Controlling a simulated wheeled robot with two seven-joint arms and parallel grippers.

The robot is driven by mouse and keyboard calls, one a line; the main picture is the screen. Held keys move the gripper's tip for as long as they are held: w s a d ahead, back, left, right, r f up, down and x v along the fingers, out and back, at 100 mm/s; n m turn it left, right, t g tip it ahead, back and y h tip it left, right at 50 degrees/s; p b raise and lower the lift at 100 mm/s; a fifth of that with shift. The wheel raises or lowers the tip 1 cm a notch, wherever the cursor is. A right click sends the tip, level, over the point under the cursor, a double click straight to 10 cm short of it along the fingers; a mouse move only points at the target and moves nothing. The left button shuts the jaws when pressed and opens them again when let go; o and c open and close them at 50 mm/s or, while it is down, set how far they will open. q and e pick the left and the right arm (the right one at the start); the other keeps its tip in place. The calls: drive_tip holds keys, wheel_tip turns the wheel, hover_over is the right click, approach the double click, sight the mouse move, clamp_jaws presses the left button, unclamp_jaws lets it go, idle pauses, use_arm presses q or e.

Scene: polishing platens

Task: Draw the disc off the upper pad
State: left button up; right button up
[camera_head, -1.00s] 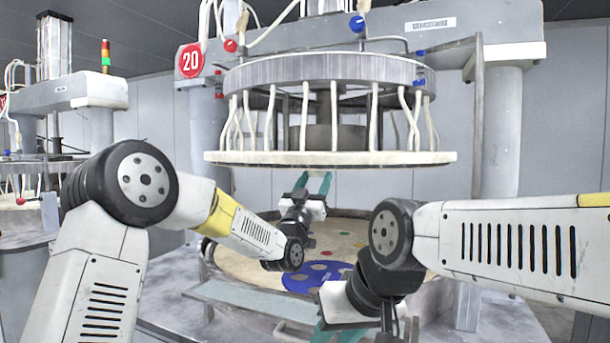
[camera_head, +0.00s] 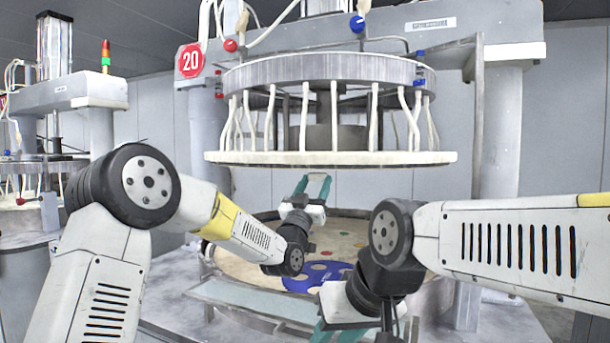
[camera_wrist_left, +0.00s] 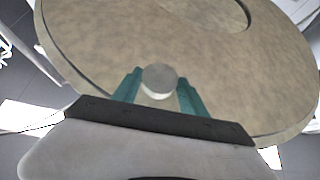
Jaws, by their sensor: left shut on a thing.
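The upper pad (camera_head: 330,158) is the cream ring under the raised head; its tan underside (camera_wrist_left: 90,45) fills much of the left wrist view. A small grey disc (camera_wrist_left: 160,76) shows there between the teal fingers of my left gripper (camera_wrist_left: 160,92), which is shut on it. In the head view my left gripper (camera_head: 313,187) points up just below the pad; the disc cannot be made out there. Whether disc and pad touch, I cannot tell. My right gripper (camera_head: 345,303) is low at the bottom edge, its fingertips out of the picture.
Below lies the lower platen (camera_head: 245,268) with a blue holed carrier (camera_head: 300,283) and several coloured spots. A pale shelf (camera_head: 250,303) runs along its front. Pale tubes (camera_head: 333,115) hang above the upper pad. Another machine (camera_head: 70,95) stands at the left.

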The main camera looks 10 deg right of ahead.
use_arm(q)
drive_tip(key=shift+f, duration=1.2)
drive_tip(key=shift+s, duration=0.1)
drive_tip(key=s+a+f, duration=0.3)
drive_tip(key=s+a, duration=0.5)
drive_tip(key=s, duration=0.3)
drive_tip(key=shift+s, duration=0.25)
idle(0.9)
